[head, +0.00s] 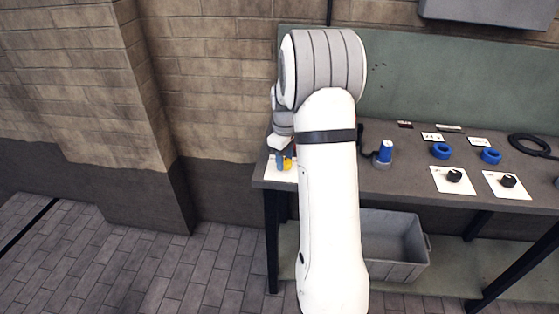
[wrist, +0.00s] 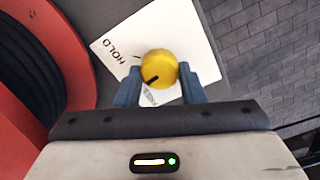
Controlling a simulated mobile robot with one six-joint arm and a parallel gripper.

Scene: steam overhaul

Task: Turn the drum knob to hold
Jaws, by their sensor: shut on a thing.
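The yellow drum knob (wrist: 158,66) sits on a white plate (wrist: 190,30) in the wrist view. Its dark pointer line points to the lower left. The word HOLD is printed at the plate's left, with a short tick by the knob's upper left; a second label below the knob is partly hidden and unreadable. My gripper (wrist: 160,80) has its blue fingers on either side of the knob, shut on it. In the head view my gripper (head: 284,161) and the yellow knob (head: 288,163) show at the bench's left end, partly hidden by my arm.
A red drum (wrist: 70,50) wound with dark hose stands close at the left in the wrist view. On the bench (head: 400,180) are a blue cylinder (head: 384,152), blue rings (head: 441,151) and black knobs (head: 454,175) on white plates. A grey bin (head: 395,250) sits below.

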